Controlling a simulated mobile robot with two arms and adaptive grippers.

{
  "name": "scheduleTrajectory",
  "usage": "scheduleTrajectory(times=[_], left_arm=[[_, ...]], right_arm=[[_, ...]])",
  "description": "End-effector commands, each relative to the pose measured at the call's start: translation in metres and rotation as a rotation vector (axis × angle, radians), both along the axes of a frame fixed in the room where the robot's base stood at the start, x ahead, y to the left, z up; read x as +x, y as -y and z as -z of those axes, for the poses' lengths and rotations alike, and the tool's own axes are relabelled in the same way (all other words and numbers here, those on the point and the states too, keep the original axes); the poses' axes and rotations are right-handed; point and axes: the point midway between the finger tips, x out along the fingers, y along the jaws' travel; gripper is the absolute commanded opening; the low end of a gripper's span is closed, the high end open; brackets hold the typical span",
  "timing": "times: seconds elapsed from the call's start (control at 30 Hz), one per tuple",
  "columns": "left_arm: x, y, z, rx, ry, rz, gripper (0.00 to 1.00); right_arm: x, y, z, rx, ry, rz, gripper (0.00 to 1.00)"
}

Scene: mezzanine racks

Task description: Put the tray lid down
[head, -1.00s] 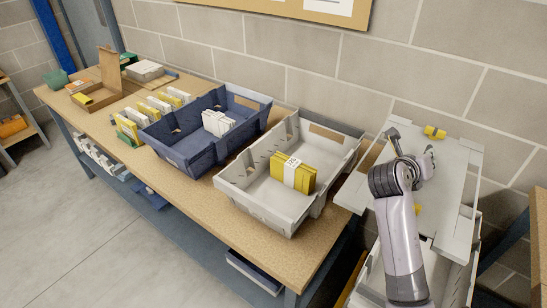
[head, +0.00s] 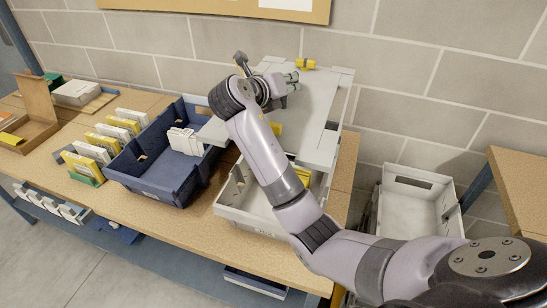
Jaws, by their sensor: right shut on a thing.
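The tray lid (head: 318,112) is a flat light-grey panel with yellow clips (head: 305,64). I cannot tell whether the lid touches the tray's rim. My right gripper (head: 289,83) is shut on the lid at its upper left part; my arm hides some of the lid and tray. Part of the yellow bundle (head: 303,176) shows in the tray under the lid's near edge. My left gripper is not in view.
A blue tray (head: 150,185) with white packets (head: 185,141) stands just left of the grey tray. Yellow and white packs (head: 108,140) stand in a row further left. An empty grey crate (head: 390,218) sits lower at right. A block wall is behind the bench.

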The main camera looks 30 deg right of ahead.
Motion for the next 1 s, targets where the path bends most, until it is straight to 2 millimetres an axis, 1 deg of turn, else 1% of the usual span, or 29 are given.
scheduleTrajectory(times=[0.03,0.17,0.23,0.4,0.5,0.6,0.73,0.9,1.0], left_arm=[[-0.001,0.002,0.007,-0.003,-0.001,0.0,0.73],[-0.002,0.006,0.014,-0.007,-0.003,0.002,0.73],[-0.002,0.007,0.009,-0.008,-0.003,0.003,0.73],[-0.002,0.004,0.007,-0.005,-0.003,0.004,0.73],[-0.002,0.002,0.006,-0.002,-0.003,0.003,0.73],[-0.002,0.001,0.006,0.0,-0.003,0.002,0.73],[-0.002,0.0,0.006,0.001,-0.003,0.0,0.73],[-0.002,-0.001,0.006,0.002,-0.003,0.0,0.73],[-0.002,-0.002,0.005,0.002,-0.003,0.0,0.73]], right_arm=[[0.0,-0.001,0.018,0.005,-0.006,-0.001,0.0],[-0.001,-0.001,0.052,0.003,-0.008,-0.001,0.0],[-0.001,0.0,0.066,-0.001,-0.01,-0.001,0.0],[-0.001,0.0,0.109,-0.002,-0.007,-0.001,0.0],[-0.001,0.0,0.127,-0.002,-0.006,-0.001,0.0],[0.0,0.0,0.139,-0.001,-0.003,0.0,0.0],[0.0,0.0,0.147,-0.003,-0.002,-0.001,0.0],[0.0,0.0,0.174,-0.002,-0.006,-0.001,0.0],[0.0,0.0,0.184,-0.001,-0.003,-0.001,0.0]])
